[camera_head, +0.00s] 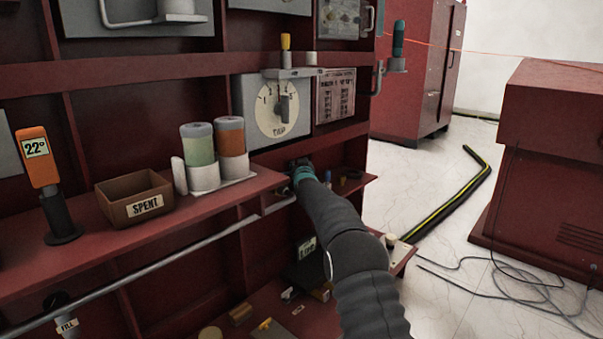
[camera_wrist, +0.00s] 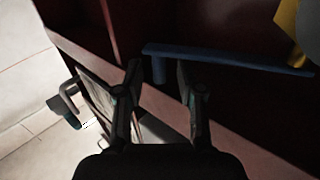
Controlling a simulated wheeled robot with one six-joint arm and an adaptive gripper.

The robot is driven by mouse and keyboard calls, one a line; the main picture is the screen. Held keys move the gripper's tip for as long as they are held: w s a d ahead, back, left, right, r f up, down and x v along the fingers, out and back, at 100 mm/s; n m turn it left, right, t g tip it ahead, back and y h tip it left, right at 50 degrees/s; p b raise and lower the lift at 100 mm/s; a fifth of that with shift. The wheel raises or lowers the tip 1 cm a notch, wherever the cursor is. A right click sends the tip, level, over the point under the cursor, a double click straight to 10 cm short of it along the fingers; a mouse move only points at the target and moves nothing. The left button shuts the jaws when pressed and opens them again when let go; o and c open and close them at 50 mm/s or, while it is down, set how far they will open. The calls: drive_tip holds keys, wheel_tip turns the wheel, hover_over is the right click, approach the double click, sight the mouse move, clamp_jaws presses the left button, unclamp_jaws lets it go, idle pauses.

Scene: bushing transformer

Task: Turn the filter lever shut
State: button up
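A long blue bar (camera_wrist: 230,58) with a short stub at its left end shows in the wrist view, against the dark red cabinet; it looks like a lever, but no label shows to confirm it is the filter lever. My gripper (camera_wrist: 160,75) is open, its two dark fingers apart. The bar's left part lies beyond the gap between the fingertips, and I see no clear grip on it. In the head view, my gripper (camera_head: 300,166) is at the shelf's right part, below the round dial. My arm and the shelf hide most of that spot, and the bar cannot be made out there.
The shelf holds an open "SPENT" box (camera_head: 137,198), a green canister (camera_head: 199,145), an orange canister (camera_head: 231,137) and an orange meter (camera_head: 38,158). A grey rail (camera_head: 150,268) runs below its edge. A teal-gripped handle (camera_head: 398,40) sticks out at the right. The floor on the right has cables.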

drive_tip(key=s+d, duration=0.1)
drive_tip(key=s, duration=1)
drive_tip(key=shift+s, duration=0.1)
